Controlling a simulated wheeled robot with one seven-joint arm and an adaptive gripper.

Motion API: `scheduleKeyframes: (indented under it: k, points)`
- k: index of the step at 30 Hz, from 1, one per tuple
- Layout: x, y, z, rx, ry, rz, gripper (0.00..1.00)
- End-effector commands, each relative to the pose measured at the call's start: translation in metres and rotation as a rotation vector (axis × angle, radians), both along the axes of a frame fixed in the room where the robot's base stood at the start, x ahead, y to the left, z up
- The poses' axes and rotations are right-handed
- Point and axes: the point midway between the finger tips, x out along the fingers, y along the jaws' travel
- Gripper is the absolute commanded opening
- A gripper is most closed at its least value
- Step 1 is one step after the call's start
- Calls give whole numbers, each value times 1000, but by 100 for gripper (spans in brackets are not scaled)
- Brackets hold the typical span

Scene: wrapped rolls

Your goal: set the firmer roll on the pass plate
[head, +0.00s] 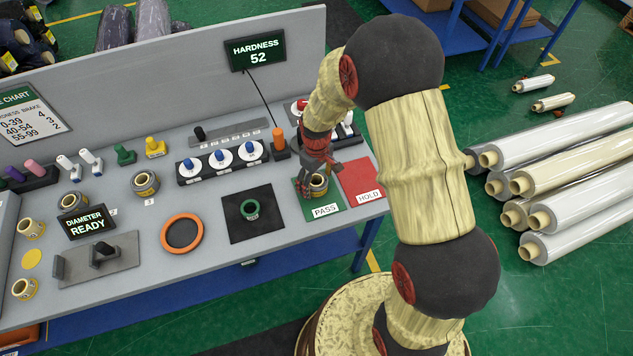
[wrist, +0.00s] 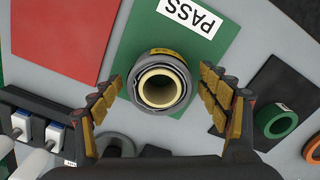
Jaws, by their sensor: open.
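Other rolls stand on the bench: one (head: 146,184) left of the orange ring, and several more (head: 31,229) at the left. The hardness display (head: 256,51) reads 52.
The red hold plate (head: 362,181) adjoins at the right. A black pad with a green ring (head: 250,208) lies to the left, then an orange ring (head: 182,233). A dial block (head: 222,162) and an orange-topped post (head: 279,141) stand behind. The diameter display (head: 86,222) reads READY.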

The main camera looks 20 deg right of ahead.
Motion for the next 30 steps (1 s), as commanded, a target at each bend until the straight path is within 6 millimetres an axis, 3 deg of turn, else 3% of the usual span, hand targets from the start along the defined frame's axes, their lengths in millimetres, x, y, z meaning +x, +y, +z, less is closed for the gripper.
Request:
scheduleKeyframes:
  k: [12,23,26,30]
  points:
    - [1,0,84,0,-4,0,76]
    - [-1,0,124,0,-15,-9,76]
    - [-7,0,153,1,-49,-39,76]
    - [-32,0,216,7,-130,-115,76]
